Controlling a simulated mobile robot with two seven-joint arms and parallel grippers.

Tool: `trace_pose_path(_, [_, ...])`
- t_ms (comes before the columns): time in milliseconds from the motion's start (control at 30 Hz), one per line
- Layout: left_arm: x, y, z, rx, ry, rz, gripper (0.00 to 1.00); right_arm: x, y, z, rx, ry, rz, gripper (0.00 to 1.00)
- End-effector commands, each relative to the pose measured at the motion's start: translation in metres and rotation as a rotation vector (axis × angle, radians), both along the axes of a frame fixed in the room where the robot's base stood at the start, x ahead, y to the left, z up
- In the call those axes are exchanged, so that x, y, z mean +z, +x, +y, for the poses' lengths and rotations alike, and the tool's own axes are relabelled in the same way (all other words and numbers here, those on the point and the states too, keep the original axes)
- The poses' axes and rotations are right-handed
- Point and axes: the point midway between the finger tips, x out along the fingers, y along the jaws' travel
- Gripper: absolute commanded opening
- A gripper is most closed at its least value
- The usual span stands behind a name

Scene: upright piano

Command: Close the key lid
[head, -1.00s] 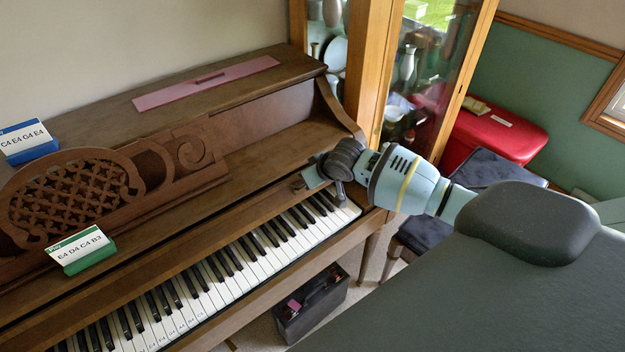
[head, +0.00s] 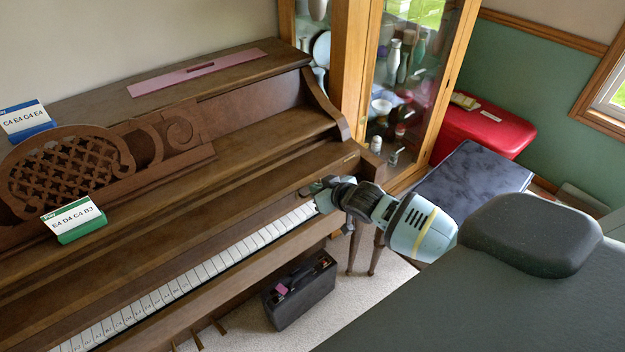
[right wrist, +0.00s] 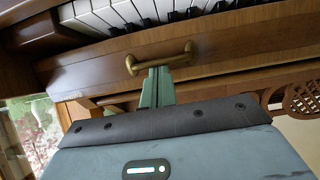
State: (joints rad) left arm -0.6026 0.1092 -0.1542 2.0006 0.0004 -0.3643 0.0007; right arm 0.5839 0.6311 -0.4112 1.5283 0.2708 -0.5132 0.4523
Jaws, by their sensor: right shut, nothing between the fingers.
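The brown key lid (head: 230,226) of the piano is partly lowered in the head view. It covers the black keys and the rear of the white keys. Only a narrow front strip of white keys (head: 200,272) shows. My right gripper (head: 322,190) is at the right end of the lid's front edge. In the right wrist view its shut fingers (right wrist: 156,85) are close to a brass handle (right wrist: 160,58) on the wood. Nothing is between the fingers. I cannot tell whether they touch the handle. My left gripper is not in view.
A green card holder (head: 82,226) and a blue card holder (head: 26,125) stand on the piano, beside the carved music stand (head: 65,172). A dark box (head: 300,290) sits on the floor below. A glass cabinet (head: 400,80) and a dark bench (head: 475,180) are to the right.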

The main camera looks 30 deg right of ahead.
Motion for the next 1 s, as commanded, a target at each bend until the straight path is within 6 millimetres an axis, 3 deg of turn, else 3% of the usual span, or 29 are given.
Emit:
trace_pose_path(200, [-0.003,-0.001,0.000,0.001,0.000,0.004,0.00,-0.021,-0.034,-0.002,-0.003,0.014,-0.117,0.00])
trace_pose_path(400, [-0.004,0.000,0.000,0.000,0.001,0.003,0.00,-0.031,-0.051,-0.004,-0.001,0.013,-0.157,0.00])
trace_pose_path(1000, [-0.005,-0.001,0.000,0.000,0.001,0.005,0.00,-0.046,-0.069,-0.005,-0.001,0.012,-0.152,0.00])
